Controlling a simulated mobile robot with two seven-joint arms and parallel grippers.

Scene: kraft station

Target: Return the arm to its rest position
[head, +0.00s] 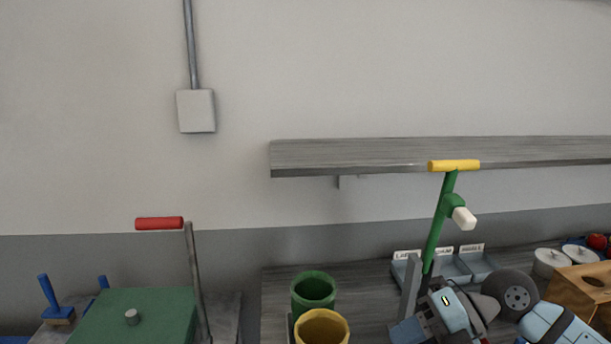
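My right arm comes in from the lower right. Its gripper (418,277) points up in front of the bench, with a grey finger beside the foot of a green post. I cannot tell whether the fingers touch the post or how far apart they are. The green post (437,230) leans slightly, with a yellow crossbar on top and a pale knob on its side. My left arm and gripper are not in view.
A green cup (313,289) and a yellow cup (322,329) stand on the grey bench. Labelled bins (474,264) are behind my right gripper. A wooden box (580,290) stands right. A red-handled lever (160,223) rises left by a green block (135,312). A shelf (420,155) overhangs the bench.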

